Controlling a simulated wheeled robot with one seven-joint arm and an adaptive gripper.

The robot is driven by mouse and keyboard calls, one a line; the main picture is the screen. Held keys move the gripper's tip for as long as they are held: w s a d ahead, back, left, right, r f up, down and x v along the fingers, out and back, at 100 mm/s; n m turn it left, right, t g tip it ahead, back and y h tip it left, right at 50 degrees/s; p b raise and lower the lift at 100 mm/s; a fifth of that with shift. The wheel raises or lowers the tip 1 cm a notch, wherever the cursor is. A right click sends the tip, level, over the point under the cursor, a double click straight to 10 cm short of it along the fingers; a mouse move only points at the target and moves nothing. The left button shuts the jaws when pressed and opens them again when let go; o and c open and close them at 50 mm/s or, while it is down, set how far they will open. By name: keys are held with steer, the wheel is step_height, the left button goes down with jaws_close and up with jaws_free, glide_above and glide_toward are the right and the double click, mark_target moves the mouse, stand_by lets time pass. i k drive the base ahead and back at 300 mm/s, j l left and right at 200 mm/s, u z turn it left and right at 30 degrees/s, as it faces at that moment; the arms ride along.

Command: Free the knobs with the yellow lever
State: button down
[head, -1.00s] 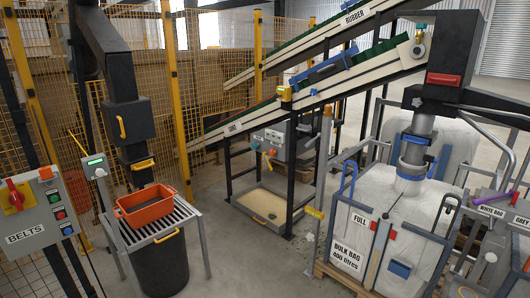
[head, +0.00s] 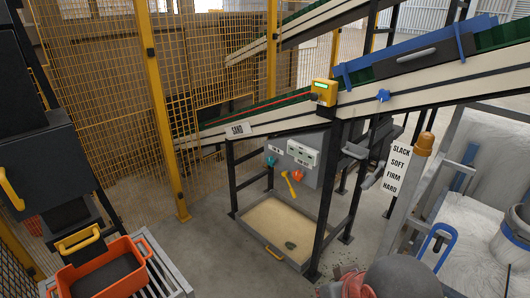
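A yellow lever (head: 288,184) hangs at a slant on the front of a grey control box (head: 312,150) under the conveyor. A teal knob (head: 270,161) sits to its upper left and an orange-red knob (head: 298,176) to its upper right. A pale panel with a small green display (head: 302,153) is above the orange-red knob. I cannot tell from here how the knobs are held. My gripper cannot be made out in view. A dark grey rounded shape with a reddish part at the bottom edge may be my arm.
A shallow sand-coloured tray (head: 243,217) with a dark lump lies on the floor below the box. Black conveyor legs (head: 322,205) stand close around it. An orange crate (head: 72,290) is at lower left. A post with a firmness sign (head: 398,170) stands at right. Floor left of the tray is clear.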

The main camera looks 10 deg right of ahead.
mark_target(291, 188)
steer(key=i+z, duration=0.15)
steer(key=i, duration=0.3)
steer(key=i+j+z, duration=0.2)
steer(key=i, duration=0.25)
steer(key=i+j+z, duration=0.15)
steer(key=i, duration=0.25)
steer(key=i+j+z, duration=0.2)
steer(key=i, duration=0.25)
